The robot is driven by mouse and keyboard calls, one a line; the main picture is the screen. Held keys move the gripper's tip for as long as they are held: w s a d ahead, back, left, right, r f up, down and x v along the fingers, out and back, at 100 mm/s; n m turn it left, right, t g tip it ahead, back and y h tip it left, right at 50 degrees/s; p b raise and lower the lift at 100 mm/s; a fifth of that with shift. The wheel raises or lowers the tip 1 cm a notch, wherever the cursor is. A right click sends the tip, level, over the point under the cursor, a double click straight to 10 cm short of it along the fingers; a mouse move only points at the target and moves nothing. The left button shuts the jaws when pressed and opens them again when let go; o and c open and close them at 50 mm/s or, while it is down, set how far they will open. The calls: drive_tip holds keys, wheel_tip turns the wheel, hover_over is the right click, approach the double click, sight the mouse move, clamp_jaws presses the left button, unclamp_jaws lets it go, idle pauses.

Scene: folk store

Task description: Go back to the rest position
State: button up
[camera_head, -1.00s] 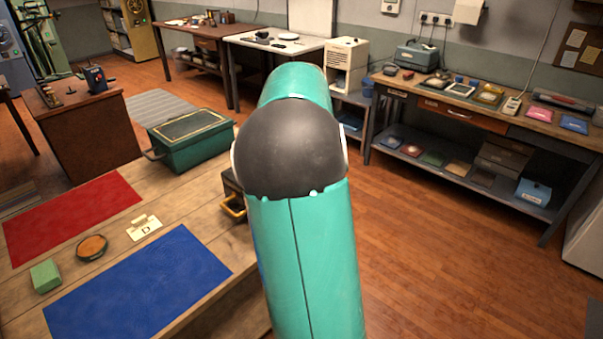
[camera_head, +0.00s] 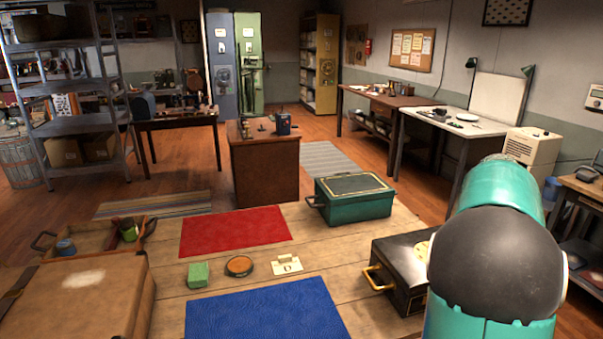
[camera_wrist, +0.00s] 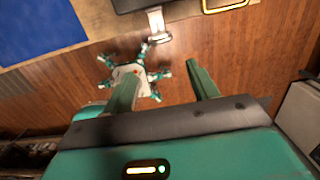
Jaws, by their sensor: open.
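My gripper (camera_wrist: 162,72) shows in the wrist view, with two green fingers apart and nothing between them. It hangs over the wooden floor (camera_wrist: 215,55), beside the edge of the wooden table (camera_wrist: 90,20). In the head view my teal arm with its dark round joint stands at the right, and my gripper itself is hidden there. The blue mat (camera_head: 262,312) lies on the table, left of my arm; part of it also shows at the top left of the wrist view (camera_wrist: 35,25).
The table also holds a red mat (camera_head: 235,230), green block (camera_head: 198,273), round brown dish (camera_head: 239,266), "D" card (camera_head: 287,266), green box (camera_head: 352,204), black case (camera_head: 398,270) with a yellow handle, brown case (camera_head: 85,298) and open tray (camera_head: 93,237).

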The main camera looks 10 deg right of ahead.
drive_tip(key=s+a+r+n+t, duration=0.1)
drive_tip(key=s+a+r+n, duration=0.1)
drive_tip(key=a+n, duration=0.85)
drive_tip(key=s+a+r+n+t, duration=0.25)
drive_tip(key=a+n, duration=0.55)
drive_tip(key=a, duration=0.5)
drive_tip(key=s+a+f+n+t, duration=0.1)
drive_tip(key=s+a+f+n, duration=0.2)
drive_tip(key=s+a+n, duration=0.7)
drive_tip(key=a+n, duration=0.3)
drive_tip(key=n, duration=0.4)
drive_tip(key=shift+s+f, duration=0.2)
